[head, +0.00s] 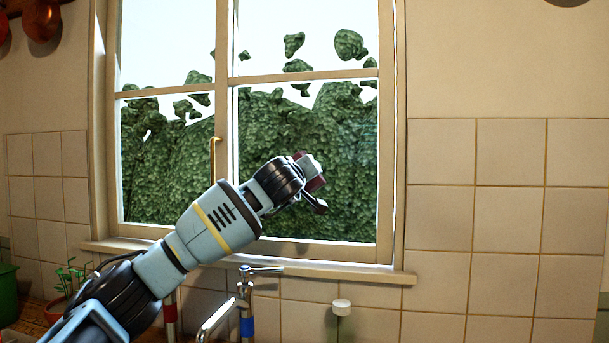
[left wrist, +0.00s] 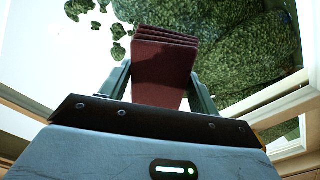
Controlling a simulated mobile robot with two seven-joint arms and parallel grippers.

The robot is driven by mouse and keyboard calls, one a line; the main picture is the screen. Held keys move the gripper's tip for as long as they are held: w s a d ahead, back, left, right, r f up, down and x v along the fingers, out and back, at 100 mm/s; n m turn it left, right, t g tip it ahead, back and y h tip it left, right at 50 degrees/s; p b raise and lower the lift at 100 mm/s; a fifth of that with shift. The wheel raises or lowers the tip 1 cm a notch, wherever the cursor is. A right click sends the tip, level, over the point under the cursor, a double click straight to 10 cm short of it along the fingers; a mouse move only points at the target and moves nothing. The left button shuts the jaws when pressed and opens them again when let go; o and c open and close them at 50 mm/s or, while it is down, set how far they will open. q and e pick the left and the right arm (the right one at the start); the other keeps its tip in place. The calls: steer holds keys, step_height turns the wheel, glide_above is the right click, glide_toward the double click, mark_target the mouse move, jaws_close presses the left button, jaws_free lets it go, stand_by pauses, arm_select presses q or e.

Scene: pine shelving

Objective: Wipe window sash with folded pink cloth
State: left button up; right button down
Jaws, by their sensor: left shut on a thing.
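The folded cloth (left wrist: 162,72) looks dark pinkish red, with several stacked layers at its far edge. My left gripper (left wrist: 160,88) is shut on it, one finger on each side. In the head view the left gripper (head: 309,178) is in front of the lower right pane of the window sash (head: 305,75), and only a small part of the cloth (head: 317,184) shows beside it. I cannot tell whether the cloth touches the glass. My right gripper is not in view.
A window sill (head: 330,269) runs below the sash. A chrome tap (head: 246,290) stands under it, with a white-topped item (head: 341,307) to its right. A potted plant (head: 62,303) and a green pot (head: 8,290) are at lower left. A brass handle (head: 214,160) projects from the sash.

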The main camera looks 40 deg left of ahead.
arm_select(q)
steer(key=shift+s+a+r+p, duration=0.1)
steer(key=shift+s+a+p, duration=0.25)
steer(key=shift+a, duration=0.4)
steer(key=shift+s+a+p, duration=0.1)
steer(key=shift+s+a, duration=0.35)
steer(key=shift+a, duration=0.3)
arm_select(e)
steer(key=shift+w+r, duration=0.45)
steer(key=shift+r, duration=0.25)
arm_select(q)
steer(key=shift+p+v, duration=0.35)
steer(key=shift+v, duration=2.6)
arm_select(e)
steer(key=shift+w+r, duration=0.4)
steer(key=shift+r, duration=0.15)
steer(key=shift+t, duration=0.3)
arm_select(q)
steer(key=v, duration=0.3)
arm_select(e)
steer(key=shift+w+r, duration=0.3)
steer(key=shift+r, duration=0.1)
